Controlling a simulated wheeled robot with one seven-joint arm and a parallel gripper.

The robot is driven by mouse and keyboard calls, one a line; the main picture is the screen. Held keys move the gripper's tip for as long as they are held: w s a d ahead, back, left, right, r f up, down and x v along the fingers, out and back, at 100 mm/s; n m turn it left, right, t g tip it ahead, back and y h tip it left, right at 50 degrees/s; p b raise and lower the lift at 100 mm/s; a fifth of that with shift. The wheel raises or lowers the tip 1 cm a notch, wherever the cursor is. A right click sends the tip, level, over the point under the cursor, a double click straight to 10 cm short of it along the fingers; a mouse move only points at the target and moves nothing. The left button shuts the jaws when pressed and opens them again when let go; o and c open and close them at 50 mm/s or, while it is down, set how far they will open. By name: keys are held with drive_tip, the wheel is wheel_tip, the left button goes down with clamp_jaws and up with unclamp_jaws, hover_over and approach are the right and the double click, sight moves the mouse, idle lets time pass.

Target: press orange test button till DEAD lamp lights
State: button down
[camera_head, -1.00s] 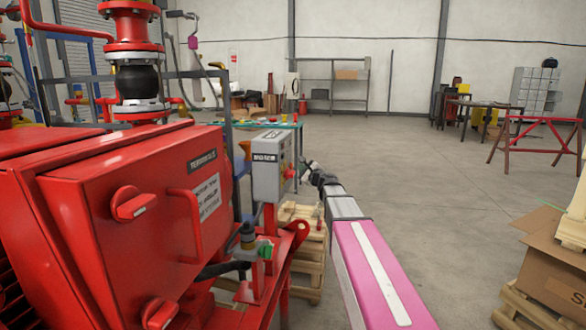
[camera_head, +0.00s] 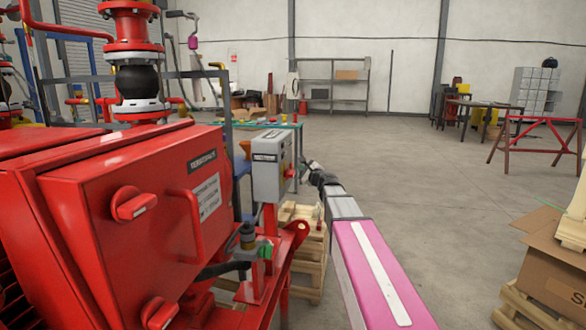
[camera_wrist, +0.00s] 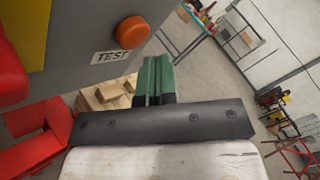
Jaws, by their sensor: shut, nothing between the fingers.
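The orange test button (camera_wrist: 132,32) sticks out from a grey box face in the wrist view, with a white TEST label (camera_wrist: 110,57) beside it. My gripper (camera_wrist: 156,62) has its green fingers shut together and empty. Its tips are close to the button, just below and right of it in the picture; whether they touch, I cannot tell. In the head view the grey box (camera_head: 268,170) stands on a red post at the pump skid, and my arm reaches to its right side. The DEAD lamp cannot be made out in either view.
A red handle (camera_wrist: 10,75) and red bracket (camera_wrist: 40,140) are at the left of the wrist view. The large red cabinet (camera_head: 110,220) fills the left of the head view. Wooden pallets (camera_head: 310,245) lie below the box.

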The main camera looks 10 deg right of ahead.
drive_tip(key=shift+a, duration=0.1)
drive_tip(key=shift+w+a, duration=0.1)
drive_tip(key=shift+a, duration=0.25)
drive_tip(key=shift+w+a, duration=0.15)
drive_tip(key=shift+a, duration=0.25)
idle(1.1)
drive_tip(key=shift+s+d, duration=0.25)
drive_tip(key=shift+d, duration=0.6)
drive_tip(key=d, duration=0.1)
drive_tip(key=s+d, duration=0.1)
drive_tip(key=d, duration=0.2)
drive_tip(key=shift+s+d, duration=0.3)
drive_tip(key=shift+d, duration=0.05)
idle(0.5)
